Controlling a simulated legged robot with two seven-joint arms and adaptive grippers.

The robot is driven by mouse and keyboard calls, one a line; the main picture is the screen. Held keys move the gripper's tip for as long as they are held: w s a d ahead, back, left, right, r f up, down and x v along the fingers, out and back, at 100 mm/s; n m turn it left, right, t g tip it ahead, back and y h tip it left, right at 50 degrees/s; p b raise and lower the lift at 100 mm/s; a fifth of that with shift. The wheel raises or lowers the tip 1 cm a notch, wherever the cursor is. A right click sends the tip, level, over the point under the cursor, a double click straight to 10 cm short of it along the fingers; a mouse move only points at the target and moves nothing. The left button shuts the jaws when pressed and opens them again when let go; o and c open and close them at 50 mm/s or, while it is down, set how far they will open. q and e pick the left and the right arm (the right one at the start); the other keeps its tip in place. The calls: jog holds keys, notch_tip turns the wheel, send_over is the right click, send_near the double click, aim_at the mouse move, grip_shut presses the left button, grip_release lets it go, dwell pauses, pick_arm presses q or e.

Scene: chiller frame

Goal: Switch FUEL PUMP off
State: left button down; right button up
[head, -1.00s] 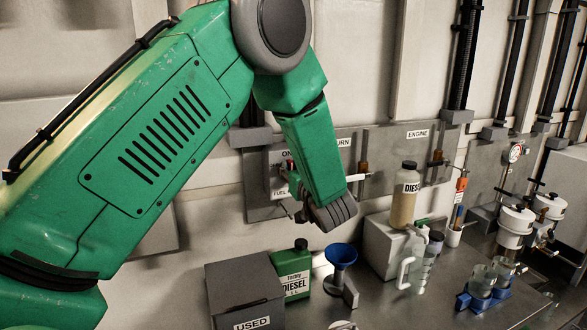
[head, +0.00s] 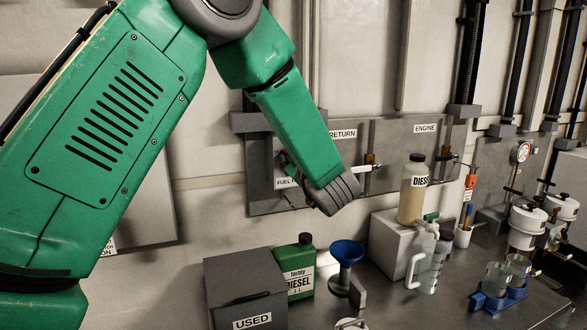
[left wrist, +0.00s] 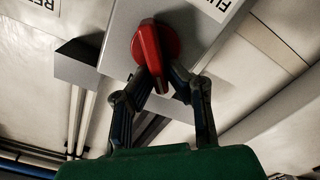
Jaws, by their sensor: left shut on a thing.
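The red switch knob (left wrist: 155,45) sits on a grey panel (left wrist: 118,38) in the left wrist view. A white label (left wrist: 215,8) beside it shows only its first letters, "FU". My left gripper (left wrist: 162,82) has its dark fingertips shut on the lower end of the knob. In the head view, my green left arm reaches to the grey wall panel (head: 262,193), next to a label reading "FUEL" (head: 286,182). There the arm hides the knob and most of the fingers. My right gripper is in neither view.
The bench below holds a grey USED box (head: 245,280), a green diesel can (head: 300,265), a blue funnel (head: 346,255) and a diesel bottle (head: 413,190) on a white block (head: 385,240). Valves marked RETURN and ENGINE (head: 425,128) are right of the arm.

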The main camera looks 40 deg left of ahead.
pick_arm(q)
jog(key=n+b, duration=0.3)
jog(key=b, duration=0.1)
jog(key=f+n+b, duration=0.1)
jog(key=n+b, duration=0.2)
jog(key=b, duration=0.1)
jog(key=n+b, duration=0.4)
jog(key=b, duration=0.1)
jog(key=shift+s+a+f, duration=0.1)
jog(key=shift+s+f, duration=0.1)
jog(key=shift+f, duration=0.2)
jog(key=shift+r, duration=0.1)
